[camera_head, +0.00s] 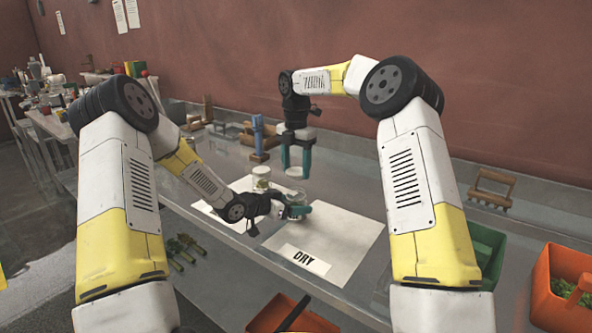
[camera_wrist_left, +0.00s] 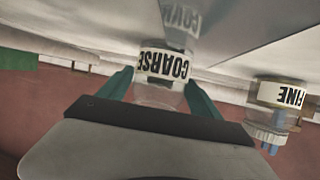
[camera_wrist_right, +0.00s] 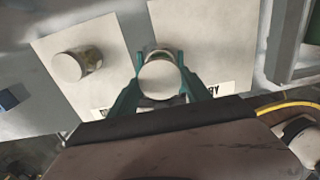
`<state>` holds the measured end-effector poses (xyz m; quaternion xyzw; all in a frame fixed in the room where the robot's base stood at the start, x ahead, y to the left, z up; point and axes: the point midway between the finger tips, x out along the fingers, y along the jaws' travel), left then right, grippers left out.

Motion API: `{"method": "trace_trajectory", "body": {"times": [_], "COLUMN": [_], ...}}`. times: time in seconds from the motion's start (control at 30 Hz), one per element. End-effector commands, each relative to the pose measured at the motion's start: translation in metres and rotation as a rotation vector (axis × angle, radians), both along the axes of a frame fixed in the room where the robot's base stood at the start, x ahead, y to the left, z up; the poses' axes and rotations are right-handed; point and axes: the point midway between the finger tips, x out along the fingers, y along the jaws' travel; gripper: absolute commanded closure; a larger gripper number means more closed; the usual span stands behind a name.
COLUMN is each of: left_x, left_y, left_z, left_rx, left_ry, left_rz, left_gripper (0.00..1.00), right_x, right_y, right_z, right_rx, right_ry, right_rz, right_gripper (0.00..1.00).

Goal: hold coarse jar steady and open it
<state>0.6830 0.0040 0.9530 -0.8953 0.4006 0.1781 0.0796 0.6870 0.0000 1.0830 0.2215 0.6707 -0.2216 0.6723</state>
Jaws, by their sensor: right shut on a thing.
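The coarse jar (camera_wrist_left: 162,66), clear with a white "COARSE" label, stands on the bench and shows inverted in the left wrist view. My right gripper (camera_head: 295,160) points straight down above the jar. It is shut on the round white lid (camera_wrist_right: 160,80), which also shows between its fingertips in the head view (camera_head: 295,173). The lid appears raised clear of the jar, with a gap below it. The lid hides much of the jar in the right wrist view.
The lidded fine jar (camera_wrist_left: 282,95) stands close by, left of the coarse jar in the head view (camera_head: 261,178). A pale sheet with a "DRY" card (camera_head: 305,260) lies in front. A green bin (camera_head: 487,250) and an orange bin (camera_head: 562,300) are at right. A wooden rack (camera_head: 492,188) stands behind.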

Motion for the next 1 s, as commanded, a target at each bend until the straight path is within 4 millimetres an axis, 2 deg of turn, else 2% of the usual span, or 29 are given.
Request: {"method": "trace_trajectory", "body": {"times": [0.07, 0.47, 1.0], "left_x": [0.0, -0.004, -0.065], "left_y": [0.0, 0.006, 0.075], "left_z": [0.0, 0.003, 0.041], "left_rx": [0.0, 0.001, 0.001], "left_ry": [0.0, -0.001, -0.002], "left_rz": [0.0, 0.001, 0.002], "left_gripper": [0.1, 0.1, 0.1], "right_x": [0.0, 0.0, 0.0], "right_y": [0.0, 0.0, 0.0], "right_z": [0.0, 0.0, 0.0], "right_rx": [0.0, 0.0, 0.0], "right_ry": [0.0, 0.0, 0.0], "right_rz": [0.0, 0.0, 0.0], "right_gripper": [0.92, 0.92, 0.92]}}
